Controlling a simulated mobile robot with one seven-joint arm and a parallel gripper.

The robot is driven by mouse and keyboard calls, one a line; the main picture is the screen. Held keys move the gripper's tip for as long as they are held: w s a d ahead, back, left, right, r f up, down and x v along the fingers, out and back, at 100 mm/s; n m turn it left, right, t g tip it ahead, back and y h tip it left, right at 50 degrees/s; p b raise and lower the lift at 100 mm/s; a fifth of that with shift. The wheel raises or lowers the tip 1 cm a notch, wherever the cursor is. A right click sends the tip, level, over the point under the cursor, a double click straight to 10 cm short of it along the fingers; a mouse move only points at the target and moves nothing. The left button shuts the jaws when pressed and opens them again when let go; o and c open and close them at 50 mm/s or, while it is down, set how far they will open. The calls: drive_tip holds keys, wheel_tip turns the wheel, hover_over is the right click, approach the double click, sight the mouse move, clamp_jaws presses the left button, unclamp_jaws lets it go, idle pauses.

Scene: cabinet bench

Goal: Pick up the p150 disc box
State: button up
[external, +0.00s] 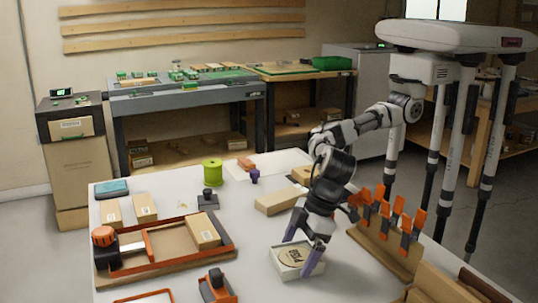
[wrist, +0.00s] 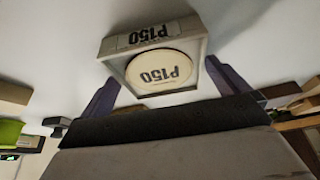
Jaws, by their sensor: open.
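The p150 disc box (external: 287,265) is a shallow pale box with a round tan disc in it, lying on the white table. In the wrist view the box (wrist: 112,44) shows "P150" on its side label and on the disc. My gripper (external: 300,255) is above the box, pointing down, with its two purple fingers apart. In the wrist view the fingers (wrist: 160,85) stand on either side of the box's near part. The jaws are open, and I cannot tell whether they touch its walls.
An orange-edged wooden tray (external: 160,268) lies left of the box, with an orange-and-black tool (external: 216,287) in front. Orange clamps (external: 385,222) stand on a wooden rack at right. A cardboard box (external: 280,200) lies behind. Bare table surrounds the disc box.

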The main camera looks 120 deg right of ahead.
drive_tip(key=c, duration=0.8)
drive_tip(key=shift+c, duration=0.2)
